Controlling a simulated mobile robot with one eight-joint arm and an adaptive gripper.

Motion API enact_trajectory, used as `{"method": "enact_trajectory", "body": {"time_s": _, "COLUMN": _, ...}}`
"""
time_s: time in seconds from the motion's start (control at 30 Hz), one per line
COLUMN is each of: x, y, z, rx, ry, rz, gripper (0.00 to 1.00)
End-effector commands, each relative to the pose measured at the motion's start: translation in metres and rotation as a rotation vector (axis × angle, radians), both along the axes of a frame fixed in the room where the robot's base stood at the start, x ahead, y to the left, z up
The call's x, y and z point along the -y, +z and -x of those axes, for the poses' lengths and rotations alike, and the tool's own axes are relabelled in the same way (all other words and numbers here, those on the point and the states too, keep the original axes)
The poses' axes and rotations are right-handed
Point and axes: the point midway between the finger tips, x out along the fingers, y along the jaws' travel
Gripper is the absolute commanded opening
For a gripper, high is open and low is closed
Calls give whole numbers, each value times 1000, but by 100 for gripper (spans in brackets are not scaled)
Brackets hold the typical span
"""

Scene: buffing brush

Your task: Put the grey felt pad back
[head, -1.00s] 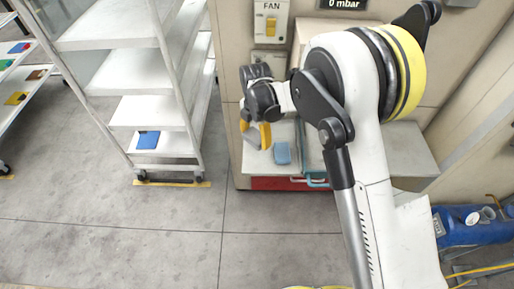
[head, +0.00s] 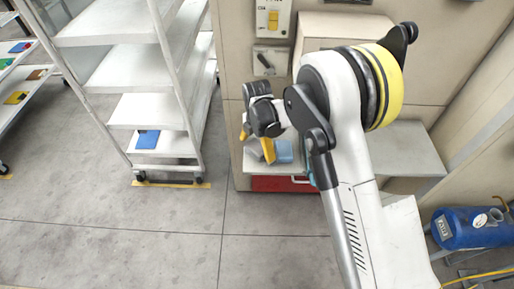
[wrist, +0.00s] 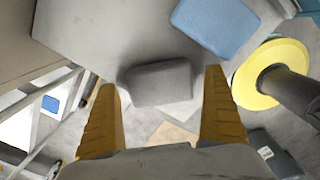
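The grey felt pad (wrist: 160,83) is a rounded grey block on a light work surface. In the wrist view it lies between and just beyond the two yellow fingertips of my gripper (wrist: 162,85), with a gap on each side. In the head view the gripper (head: 257,142) is low over the left end of the bench, and the grey pad (head: 253,152) shows partly between the fingers. The fingers are apart and hold nothing. A blue pad (wrist: 215,25) lies beside the grey one; it also shows in the head view (head: 284,151).
A yellow disc (wrist: 253,88) with a dark post is right of the pads in the wrist view. The bench (head: 408,150) extends right behind my arm. A white shelf rack (head: 115,60) stands left, with open floor in front. A blue tank (head: 470,228) is at right.

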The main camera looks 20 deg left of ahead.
Motion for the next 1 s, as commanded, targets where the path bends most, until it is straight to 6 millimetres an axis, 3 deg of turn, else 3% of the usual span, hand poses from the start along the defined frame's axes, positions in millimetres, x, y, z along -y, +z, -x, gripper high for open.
{"method": "enact_trajectory", "body": {"time_s": 0.33, "x": 0, "y": 8, "z": 0, "rx": 0, "ry": 0, "rz": 0, "gripper": 98}}
{"method": "enact_trajectory", "body": {"time_s": 0.8, "x": 0, "y": 105, "z": 0, "rx": 0, "ry": 0, "rz": 0, "gripper": 98}}
{"method": "enact_trajectory", "body": {"time_s": 1.0, "x": 0, "y": 123, "z": 0, "rx": 0, "ry": 0, "rz": 0, "gripper": 98}}
